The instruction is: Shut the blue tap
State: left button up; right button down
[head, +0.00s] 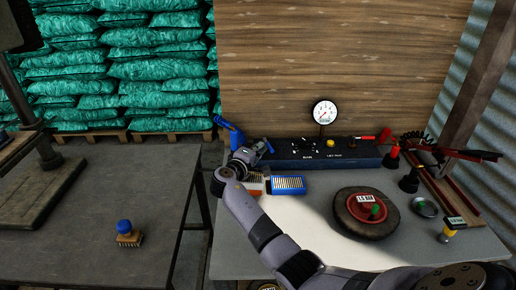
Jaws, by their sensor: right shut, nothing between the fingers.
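The blue tap (234,134) is at the left end of the dark manifold box (310,153) on the workbench. Its blue handle slants up and to the left; its lower part is partly hidden. My right gripper (262,151) is shut and empty, close in front of and to the right of the blue handle. I cannot tell whether it touches the tap. My left gripper is not in view.
A pressure gauge (324,112) stands above the box. A red tap (391,155) is at its right end. Teal sacks (150,55) are stacked behind.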

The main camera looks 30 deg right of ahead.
jog(key=shift+s+d+n+t+y+p, duration=0.2)
jog(key=shift+n+t+y+p, duration=0.1)
jog(key=shift+t+p, duration=0.15)
